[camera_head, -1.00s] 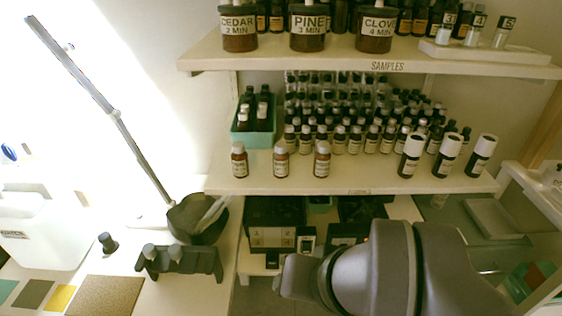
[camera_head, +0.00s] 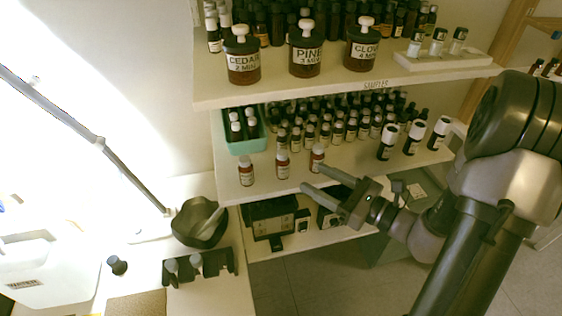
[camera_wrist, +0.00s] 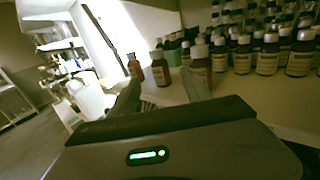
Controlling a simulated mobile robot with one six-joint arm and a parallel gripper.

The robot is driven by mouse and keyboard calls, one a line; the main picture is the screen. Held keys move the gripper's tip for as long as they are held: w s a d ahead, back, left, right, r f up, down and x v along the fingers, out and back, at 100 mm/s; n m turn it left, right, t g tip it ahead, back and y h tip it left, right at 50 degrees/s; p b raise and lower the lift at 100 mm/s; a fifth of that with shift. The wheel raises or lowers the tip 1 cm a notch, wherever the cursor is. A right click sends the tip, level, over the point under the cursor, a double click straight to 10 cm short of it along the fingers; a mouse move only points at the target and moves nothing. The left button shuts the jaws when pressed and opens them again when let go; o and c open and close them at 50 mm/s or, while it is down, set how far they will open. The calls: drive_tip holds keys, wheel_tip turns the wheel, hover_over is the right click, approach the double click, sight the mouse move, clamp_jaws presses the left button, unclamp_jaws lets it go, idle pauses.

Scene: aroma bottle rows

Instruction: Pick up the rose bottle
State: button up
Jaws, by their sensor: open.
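Three amber bottles with pale caps stand upright in a front row on the lower shelf: a left one (camera_head: 246,173), a middle one (camera_head: 282,165) and a right one (camera_head: 317,157). Their labels are too small to read, so I cannot tell which is rose. My gripper (camera_head: 313,178) is open and empty at the shelf's front edge, close to the right bottle. In the wrist view, three amber bottles (camera_wrist: 160,70) stand beyond my open fingers (camera_wrist: 160,92). The right finger partly covers the rightmost bottle (camera_wrist: 201,64).
Dense rows of dark bottles (camera_head: 337,132) fill the shelf behind. A green bin (camera_head: 249,146) stands behind the left bottle. Black-and-white capped bottles (camera_head: 388,143) stand to the right. The upper shelf (camera_head: 300,90) with labelled jars overhangs. Below is a dark bowl (camera_head: 199,222).

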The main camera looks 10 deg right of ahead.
sight(281, 163)
drive_tip(key=x, duration=0.6)
drive_tip(key=shift+s+b, duration=0.1)
drive_tip(key=shift+b, duration=0.2)
drive_tip(key=x, duration=0.1)
drive_tip(key=b+x, duration=0.1)
drive_tip(key=x, duration=0.1)
drive_tip(key=f+x, duration=0.1)
drive_tip(key=x, duration=0.1)
drive_tip(key=shift+a, duration=0.2)
drive_tip(key=shift+r, duration=0.1)
clamp_jaws()
